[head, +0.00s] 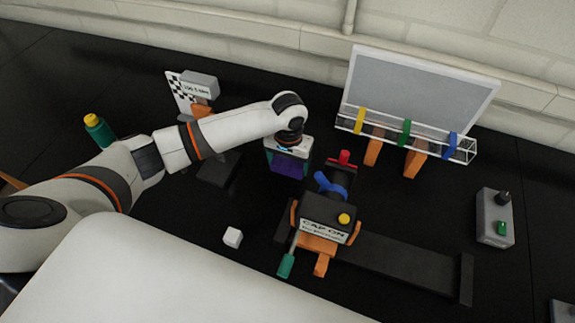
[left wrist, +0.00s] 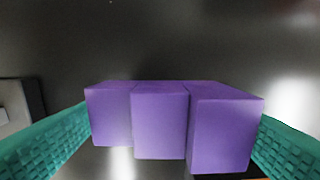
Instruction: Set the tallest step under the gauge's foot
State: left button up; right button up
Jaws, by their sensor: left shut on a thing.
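My left gripper (head: 288,150) is shut on a purple stepped block (head: 287,166), low over the black table. In the left wrist view the purple stepped block (left wrist: 160,120) sits between the teal fingers. Three purple steps show side by side there; the right one looks largest. Whether the block touches the table cannot be told. Behind my left forearm is a grey boxed device with a number label (head: 197,88), perhaps the gauge, with a dark base (head: 216,168) below the forearm. My forearm hides its middle, and no foot can be made out. My right gripper is not in view.
A device labelled "CAP ON" (head: 325,228) stands right of the gripper, with a dark rail beside it. A small white cube (head: 232,237) lies in front. A clear rack with a grey panel (head: 418,88) stands behind. A grey switch box (head: 494,222) is far right.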

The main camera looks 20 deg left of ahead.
aim_at(289, 169)
pick_arm(q)
jog(key=f, duration=0.2)
jog(key=shift+w+f+p, duration=0.25)
jog(key=shift+f+p, duration=0.05)
jog(key=shift+f, duration=0.5)
jog(key=shift+s, duration=0.1)
jog(key=o, duration=0.7)
jog(key=shift+f, duration=0.1)
jog(key=shift+c, duration=0.2)
jog(key=o, duration=0.3)
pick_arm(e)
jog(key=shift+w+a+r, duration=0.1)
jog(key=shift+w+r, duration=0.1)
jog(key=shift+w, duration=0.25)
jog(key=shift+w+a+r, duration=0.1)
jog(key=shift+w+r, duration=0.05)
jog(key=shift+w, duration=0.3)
